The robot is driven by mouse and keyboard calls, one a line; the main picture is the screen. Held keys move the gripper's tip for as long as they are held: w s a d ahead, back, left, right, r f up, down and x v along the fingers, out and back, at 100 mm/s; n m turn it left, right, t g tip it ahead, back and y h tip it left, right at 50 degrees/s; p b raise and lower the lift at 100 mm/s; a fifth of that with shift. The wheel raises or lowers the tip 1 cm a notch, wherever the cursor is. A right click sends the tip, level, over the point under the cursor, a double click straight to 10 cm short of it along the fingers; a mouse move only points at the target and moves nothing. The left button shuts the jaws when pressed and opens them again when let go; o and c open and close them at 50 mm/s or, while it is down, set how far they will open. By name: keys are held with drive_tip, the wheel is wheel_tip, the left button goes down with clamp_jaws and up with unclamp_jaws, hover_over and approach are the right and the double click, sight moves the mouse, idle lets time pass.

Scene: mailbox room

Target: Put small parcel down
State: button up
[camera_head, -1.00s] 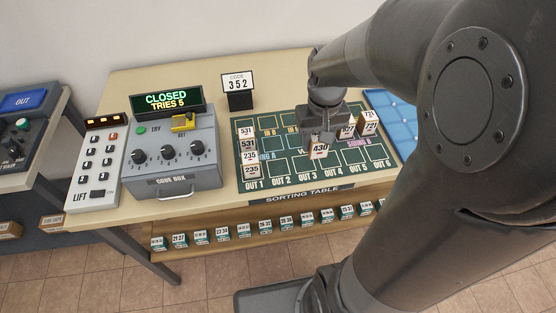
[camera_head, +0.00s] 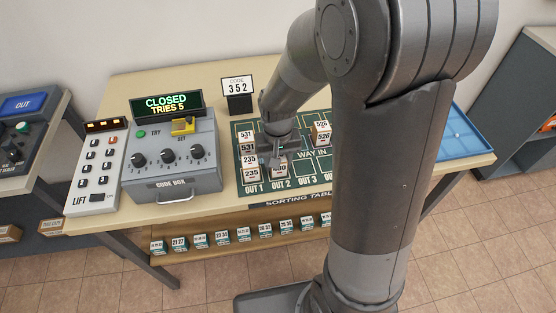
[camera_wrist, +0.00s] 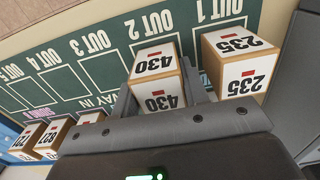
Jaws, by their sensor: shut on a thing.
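The small parcel (camera_wrist: 156,80), a brown box with white labels reading 430, is between the fingers of my gripper (camera_wrist: 150,108) in the wrist view. My gripper is shut on it. In the head view my gripper (camera_head: 278,150) is over the OUT 2 column of the green sorting mat (camera_head: 246,128), and the parcel (camera_head: 279,171) shows just below it, partly covered. Whether its underside touches the mat I cannot tell. Parcels marked 235 (camera_head: 251,173) and 531 (camera_head: 247,139) stand in the OUT 1 column, to the left of the gripper.
A parcel marked 526 (camera_head: 321,135) stands right of my gripper. The code box (camera_head: 172,160) reads CLOSED, TRIES 5. My arm hides much of the mat's right side. A blue tray (camera_head: 462,135) lies at the table's right end.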

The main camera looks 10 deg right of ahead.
sight(279, 157)
drive_tip(key=shift+f, duration=0.1)
drive_tip(key=o, duration=1)
wheel_tip(279, 157, up, 11)
drive_tip(key=shift+r, duration=0.2)
drive_tip(key=s+d+r+t, duration=0.2)
drive_tip(key=s+r, duration=0.3)
drive_tip(key=s, duration=0.2)
drive_tip(key=s+d+r+t, duration=0.3)
drive_tip(key=s+r, duration=0.3)
drive_tip(key=s, duration=0.1)
drive_tip(key=shift+s+d+t, duration=0.15)
drive_tip(key=shift+s+t, duration=0.1)
drive_tip(key=shift+t, duration=0.05)
